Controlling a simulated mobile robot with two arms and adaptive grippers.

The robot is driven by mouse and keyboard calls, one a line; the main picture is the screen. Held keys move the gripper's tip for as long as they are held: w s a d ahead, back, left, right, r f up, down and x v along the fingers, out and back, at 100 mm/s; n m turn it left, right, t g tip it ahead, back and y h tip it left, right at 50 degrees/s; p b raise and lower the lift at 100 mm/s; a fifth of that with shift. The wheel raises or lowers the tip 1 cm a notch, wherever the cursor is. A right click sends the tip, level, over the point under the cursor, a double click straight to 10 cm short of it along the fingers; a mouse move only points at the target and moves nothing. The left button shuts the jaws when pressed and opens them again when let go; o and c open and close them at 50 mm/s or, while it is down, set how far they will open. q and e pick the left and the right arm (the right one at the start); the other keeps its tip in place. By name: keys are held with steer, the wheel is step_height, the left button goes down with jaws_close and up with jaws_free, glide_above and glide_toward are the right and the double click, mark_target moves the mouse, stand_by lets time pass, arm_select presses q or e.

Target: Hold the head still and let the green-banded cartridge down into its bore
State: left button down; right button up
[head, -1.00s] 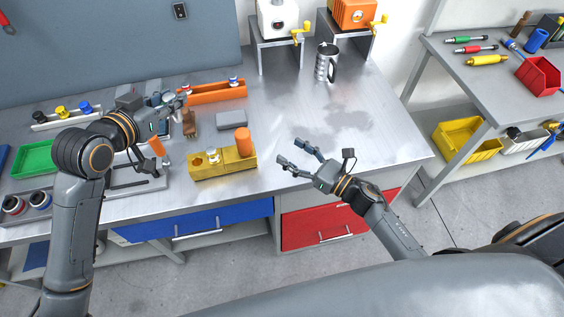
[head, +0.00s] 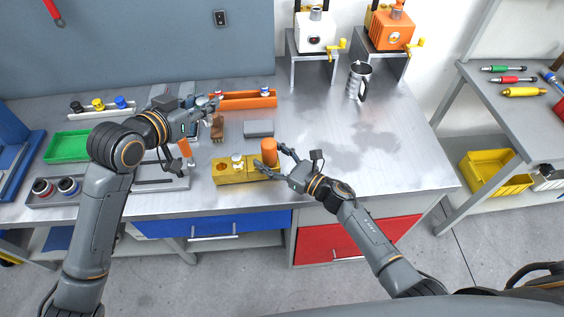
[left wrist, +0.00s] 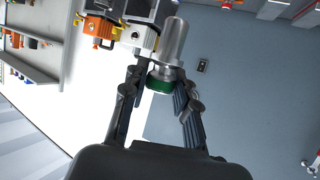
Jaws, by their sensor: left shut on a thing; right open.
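The brass-yellow head (head: 236,176) sits on the metal bench. It has an open bore (head: 221,166) at its left end, a silver-topped piece in the middle and an orange cylinder (head: 270,152) at its right end. My left gripper (head: 211,106) is up and behind the head's left side, shut on the green-banded cartridge (left wrist: 173,42). In the left wrist view the green band (left wrist: 160,86) lies between the fingers. My right gripper (head: 272,160) is open at the head's right end, one finger by its front face. Whether it touches is unclear.
An orange rack (head: 245,101), a brown brush (head: 217,127) and a grey block (head: 258,128) lie behind the head. A green tray (head: 68,146) and a grey tray are left. A steel mug (head: 359,80) stands back right.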

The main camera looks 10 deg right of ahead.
steer(key=shift+w+a, duration=0.2)
steer(key=shift+a, duration=0.05)
jaws_close()
stand_by(0.3)
arm_select(q)
step_height(320, 180, down, 16)
stand_by(0.7)
